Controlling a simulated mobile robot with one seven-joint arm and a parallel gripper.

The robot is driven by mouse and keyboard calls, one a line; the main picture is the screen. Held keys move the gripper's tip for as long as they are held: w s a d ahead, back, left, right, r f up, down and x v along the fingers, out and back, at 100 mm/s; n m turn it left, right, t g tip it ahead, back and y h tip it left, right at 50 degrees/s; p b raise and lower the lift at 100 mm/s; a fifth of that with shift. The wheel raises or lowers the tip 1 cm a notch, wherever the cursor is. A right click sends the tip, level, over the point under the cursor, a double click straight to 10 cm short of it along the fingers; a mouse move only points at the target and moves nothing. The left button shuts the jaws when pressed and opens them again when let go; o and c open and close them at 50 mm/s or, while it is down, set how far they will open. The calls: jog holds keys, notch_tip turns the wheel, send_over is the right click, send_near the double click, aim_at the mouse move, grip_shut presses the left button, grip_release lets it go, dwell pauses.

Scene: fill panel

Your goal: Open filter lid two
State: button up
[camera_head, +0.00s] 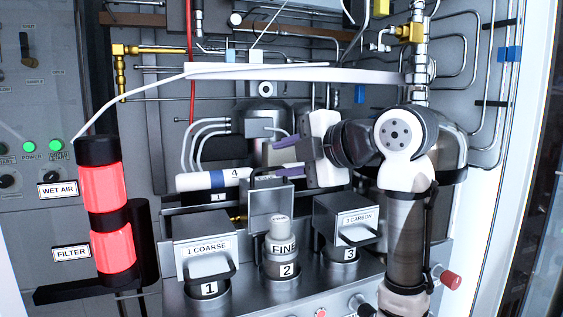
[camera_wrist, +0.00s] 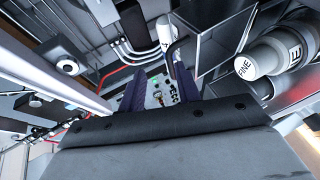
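Filter lid two (camera_head: 270,198) is a grey metal box tipped up behind the second filter housing (camera_head: 281,288). The white FINE filter (camera_head: 282,240) stands exposed in front of it. My gripper (camera_head: 276,157) is just above the raised lid, pointing left, its purple fingers apart. In the wrist view, the fingers (camera_wrist: 160,82) have a gap with no object clearly held. The hollow side of the lid (camera_wrist: 215,45) is close to the right finger, and the FINE filter (camera_wrist: 265,58) is farther right. Contact with the lid's handle cannot be told.
Lid one, marked COARSE (camera_head: 203,246), and lid three, marked CARBON (camera_head: 346,219), sit down on either side. A white cylinder marked 4 (camera_head: 205,180) lies left of the gripper. A red-lit lamp (camera_head: 107,210) stands at left. Pipes crowd the panel behind.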

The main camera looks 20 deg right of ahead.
jog(key=b+v, duration=0.3)
jog(key=v, duration=0.9)
jog(key=shift+d, duration=0.15)
jog(key=shift+s, duration=0.15)
